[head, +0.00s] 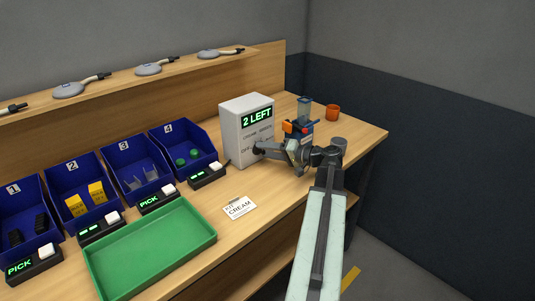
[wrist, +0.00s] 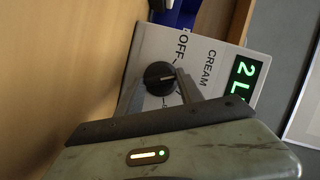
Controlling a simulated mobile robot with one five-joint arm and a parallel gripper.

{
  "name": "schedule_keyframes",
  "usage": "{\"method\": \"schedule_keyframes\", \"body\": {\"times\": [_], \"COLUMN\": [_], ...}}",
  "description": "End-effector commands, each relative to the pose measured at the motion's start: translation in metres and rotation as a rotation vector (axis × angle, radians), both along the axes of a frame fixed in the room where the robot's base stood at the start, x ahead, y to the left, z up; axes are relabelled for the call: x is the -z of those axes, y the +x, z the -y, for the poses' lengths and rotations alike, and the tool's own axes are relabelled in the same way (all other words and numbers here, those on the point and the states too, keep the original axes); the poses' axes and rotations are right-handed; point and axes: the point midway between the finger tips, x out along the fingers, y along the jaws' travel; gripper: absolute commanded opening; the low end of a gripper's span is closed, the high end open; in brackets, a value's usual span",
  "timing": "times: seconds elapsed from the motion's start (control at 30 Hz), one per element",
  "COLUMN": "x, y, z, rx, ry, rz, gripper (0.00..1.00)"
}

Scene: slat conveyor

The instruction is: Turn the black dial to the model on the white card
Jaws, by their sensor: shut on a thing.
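The black dial (wrist: 160,77) is on the front face of a white box (head: 236,125). The wrist view shows it sideways, with a pale pointer line towards picture right. The word OFF is printed near the dial and CREAM farther to the right; other markings are hidden. My gripper (wrist: 158,88) has one finger on each side of the dial and is shut on it. In the head view my gripper (head: 262,148) reaches the box front and mostly hides the dial. The white card (head: 239,208) lies on the bench and reads CREAM.
The box display (head: 257,117) reads 2 LEFT. A green tray (head: 150,285) and several blue bins (head: 186,165) are to the left. A blue machine with a clear hopper (head: 304,108) and an orange cup (head: 333,112) stand behind my arm. Bench around the card is clear.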

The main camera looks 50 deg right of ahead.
Motion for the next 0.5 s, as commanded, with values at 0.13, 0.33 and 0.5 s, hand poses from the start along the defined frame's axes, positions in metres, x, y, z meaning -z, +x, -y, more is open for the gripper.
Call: {"method": "schedule_keyframes", "body": {"times": [0.13, 0.33, 0.5], "x": [0.0032, 0.0024, 0.0019], "y": [-0.0007, -0.0008, -0.0007], "z": [-0.0001, -0.0005, -0.0008], "rx": [-0.002, -0.003, -0.003], "ry": [0.048, 0.079, 0.083], "rz": [-0.001, 0.0, 0.001], "gripper": [0.03, 0.03, 0.03]}}
